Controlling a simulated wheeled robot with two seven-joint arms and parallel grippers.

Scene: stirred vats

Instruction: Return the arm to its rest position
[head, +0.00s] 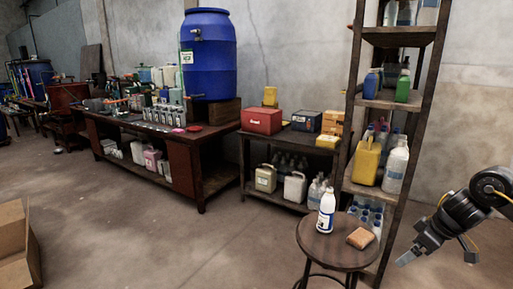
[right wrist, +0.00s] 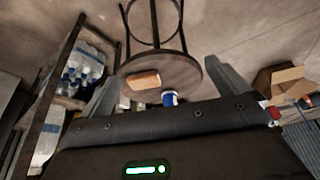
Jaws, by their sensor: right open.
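My right gripper (head: 437,257) hangs in the air at the right edge of the head view, to the right of the round stool. In the right wrist view its two fingers (right wrist: 166,86) are spread wide with nothing between them. The stool seat shows beyond them, apart from the fingers. My right arm (head: 463,209) comes in from the right, bent. My left gripper and left arm are not in view.
A round wooden stool (head: 313,244) bears a white bottle (head: 326,213) and a tan block (head: 360,238). A tall wooden shelf (head: 349,101) with jugs stands behind it. A blue barrel (head: 209,62) stands on the long workbench (head: 176,139). A cardboard box (head: 14,252) is at lower left. The middle floor is clear.

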